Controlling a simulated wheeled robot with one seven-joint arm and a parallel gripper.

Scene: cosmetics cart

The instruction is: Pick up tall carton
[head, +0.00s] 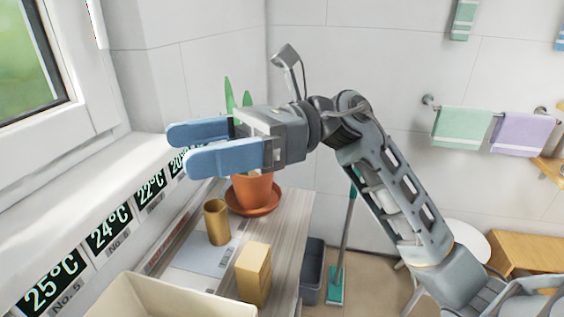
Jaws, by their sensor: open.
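A tall tan carton (254,273) stands upright near the front right edge of the cart top (284,228). My gripper (188,145) is above and behind the carton, up and to the left in the picture. Its two blue fingers point left. The jaws are open with nothing between them. The gripper and the carton are well apart.
A brown-gold cup (216,222) stands left of the carton on a pale sheet (200,255). A potted plant (252,190) on a saucer is behind them, partly hidden by my gripper. A cream bin (165,301) is at front left. A wall and windowsill border the left side.

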